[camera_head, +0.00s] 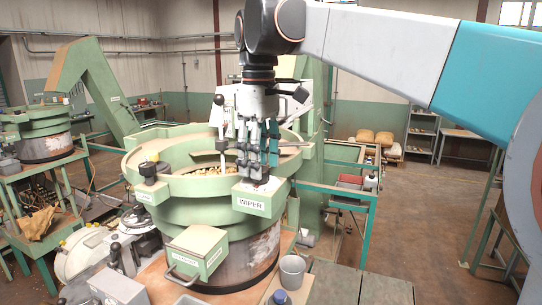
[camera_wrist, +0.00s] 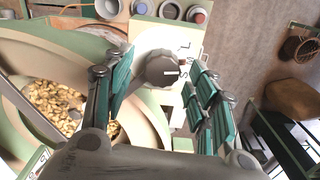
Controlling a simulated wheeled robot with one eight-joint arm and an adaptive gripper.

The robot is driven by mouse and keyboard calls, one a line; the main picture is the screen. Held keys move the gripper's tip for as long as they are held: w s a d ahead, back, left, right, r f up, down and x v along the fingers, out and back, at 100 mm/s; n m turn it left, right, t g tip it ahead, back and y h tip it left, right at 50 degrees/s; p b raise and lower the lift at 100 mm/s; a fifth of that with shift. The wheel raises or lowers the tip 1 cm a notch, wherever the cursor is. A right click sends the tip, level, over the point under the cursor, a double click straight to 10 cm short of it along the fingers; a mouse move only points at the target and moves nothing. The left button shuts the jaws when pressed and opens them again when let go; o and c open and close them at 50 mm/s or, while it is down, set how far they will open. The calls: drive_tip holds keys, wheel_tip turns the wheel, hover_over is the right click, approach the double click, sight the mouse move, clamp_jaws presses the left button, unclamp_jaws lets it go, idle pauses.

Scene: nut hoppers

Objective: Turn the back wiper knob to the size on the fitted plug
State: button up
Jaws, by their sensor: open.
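The wiper box (camera_head: 250,204), a pale green housing labelled WIPER, sits on the near right rim of the large green hopper bowl (camera_head: 170,188). In the wrist view its dark round knob (camera_wrist: 161,69) stands on a pale plate (camera_wrist: 150,38) with size letters. A white pointer line on the knob faces right, toward the middle of the letters. My gripper (camera_head: 257,172) points down over the box. In the wrist view the open gripper (camera_wrist: 156,72) has teal fingers on both sides of the knob; contact is unclear. I cannot identify the fitted plug.
Nuts (camera_wrist: 50,102) lie inside the bowl. A box with a handle (camera_head: 197,252) projects from the bowl's front, and a smaller box (camera_head: 152,192) stands on its left rim. A grey cup (camera_head: 292,270) stands at the front. Open floor lies to the right.

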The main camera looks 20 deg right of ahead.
drive_tip(key=shift+s+f, duration=0.3)
drive_tip(key=shift+f, duration=0.3)
clamp_jaws()
drive_tip(key=shift+m, duration=3.4)
